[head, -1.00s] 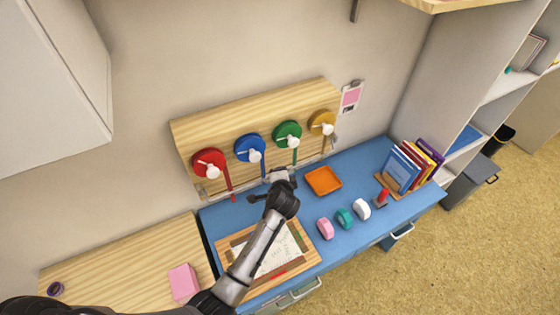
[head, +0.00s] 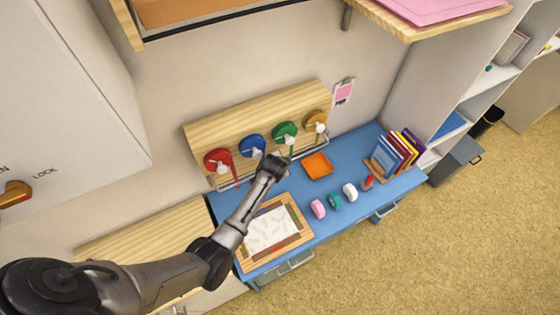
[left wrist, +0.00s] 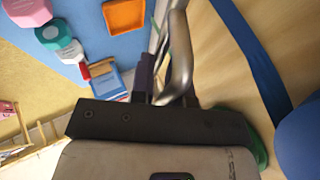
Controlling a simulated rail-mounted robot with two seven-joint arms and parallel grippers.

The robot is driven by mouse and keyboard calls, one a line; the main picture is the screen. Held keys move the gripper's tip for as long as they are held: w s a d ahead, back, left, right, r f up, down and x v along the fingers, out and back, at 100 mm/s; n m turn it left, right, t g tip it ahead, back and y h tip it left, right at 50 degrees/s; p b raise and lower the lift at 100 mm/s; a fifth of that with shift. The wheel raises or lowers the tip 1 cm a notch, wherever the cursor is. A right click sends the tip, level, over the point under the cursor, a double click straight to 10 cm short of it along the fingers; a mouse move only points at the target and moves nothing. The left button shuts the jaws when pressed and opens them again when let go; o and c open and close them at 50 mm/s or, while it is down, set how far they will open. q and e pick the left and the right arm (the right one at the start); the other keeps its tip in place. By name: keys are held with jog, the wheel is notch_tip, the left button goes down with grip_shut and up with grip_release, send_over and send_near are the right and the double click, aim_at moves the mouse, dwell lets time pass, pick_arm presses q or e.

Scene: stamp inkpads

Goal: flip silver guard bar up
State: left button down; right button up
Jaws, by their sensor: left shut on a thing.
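The silver guard bar (head: 234,184) runs along the front of the wooden ribbon rack (head: 200,135) on the back wall. My left gripper (head: 279,159) is at the bar, in front of the rack near the blue and green discs. In the left wrist view the bar (left wrist: 180,50) shows as a thick curved metal rod between the dark fingers (left wrist: 163,88), which are shut on it. My arm and gripper hide part of the bar in the head view. My right gripper is not in view.
The blue desk holds an orange tray (head: 318,166), tape rolls (head: 335,201), books (head: 398,150) and a framed paper (head: 272,230). A wooden shelf hangs above.

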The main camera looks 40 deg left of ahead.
pick_arm(q)
jog(key=shift+w+a+r, duration=0.15)
jog(key=shift+a+r, duration=0.1)
jog(key=shift+r, duration=0.05)
jog(key=c, duration=1.2)
grip_release()
jog(key=shift+a, duration=0.1)
jog(key=shift+c, duration=0.2)
jog(key=shift+o, duration=0.2)
jog(key=shift+f, duration=0.1)
notch_tip(320, 180, up, 4)
jog(key=shift+r+b, duration=0.1)
jog(key=shift+b, duration=0.3)
jog(key=d+r+b, duration=0.2)
jog(key=d+r, duration=0.5)
jog(key=d, duration=0.5)
jog(key=shift+a+f, duration=0.1)
